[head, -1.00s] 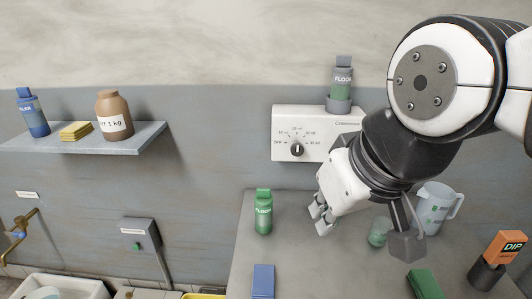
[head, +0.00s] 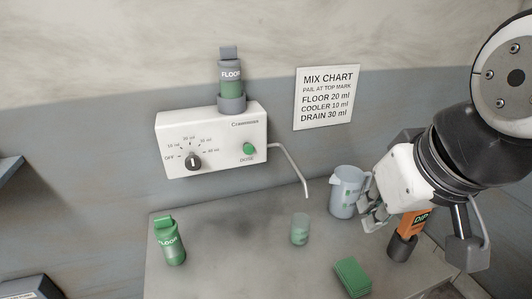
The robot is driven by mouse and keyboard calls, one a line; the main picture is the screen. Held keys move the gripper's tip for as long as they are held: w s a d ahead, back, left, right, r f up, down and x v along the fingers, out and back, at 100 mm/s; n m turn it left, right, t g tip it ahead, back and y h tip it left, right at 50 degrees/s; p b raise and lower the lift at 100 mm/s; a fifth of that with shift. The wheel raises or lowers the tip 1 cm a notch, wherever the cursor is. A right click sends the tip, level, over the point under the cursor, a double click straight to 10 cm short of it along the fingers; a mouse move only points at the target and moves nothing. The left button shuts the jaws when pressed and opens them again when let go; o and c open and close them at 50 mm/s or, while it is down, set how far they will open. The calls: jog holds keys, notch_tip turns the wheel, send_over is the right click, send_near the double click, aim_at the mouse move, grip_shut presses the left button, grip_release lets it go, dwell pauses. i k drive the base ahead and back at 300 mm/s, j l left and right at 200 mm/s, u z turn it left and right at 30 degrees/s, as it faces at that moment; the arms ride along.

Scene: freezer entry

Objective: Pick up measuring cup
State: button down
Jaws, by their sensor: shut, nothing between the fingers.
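A small, clear greenish cup (head: 300,229), which looks like the measuring cup, stands upright on the grey counter (head: 215,262), slightly left of and below the thin spout of the dosing unit. A larger translucent jug (head: 345,193) with a handle and green marks stands behind it to the right. My gripper (head: 374,216) is to the right of the small cup and apart from it. Its fingers are shut and empty, and in the picture they lie at the jug's lower right. I cannot tell whether they touch the jug.
A white dosing unit (head: 225,150) with a dial is on the wall, holding a FLOOR bottle (head: 231,78). Another green FLOOR bottle (head: 170,243) stands at the counter's left. A green sponge-like block (head: 353,277) lies in front. An orange DIP box (head: 413,223) in a dark holder is partly behind my gripper.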

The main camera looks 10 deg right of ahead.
aim_at(300, 224)
jog(key=u, duration=2.55)
jog(key=z, duration=2.55)
jog(key=k+j+u, duration=0.15)
jog(key=j, duration=0.15)
jog(key=k+j+u, duration=0.1)
jog(key=j, duration=0.2)
jog(key=k, duration=0.05)
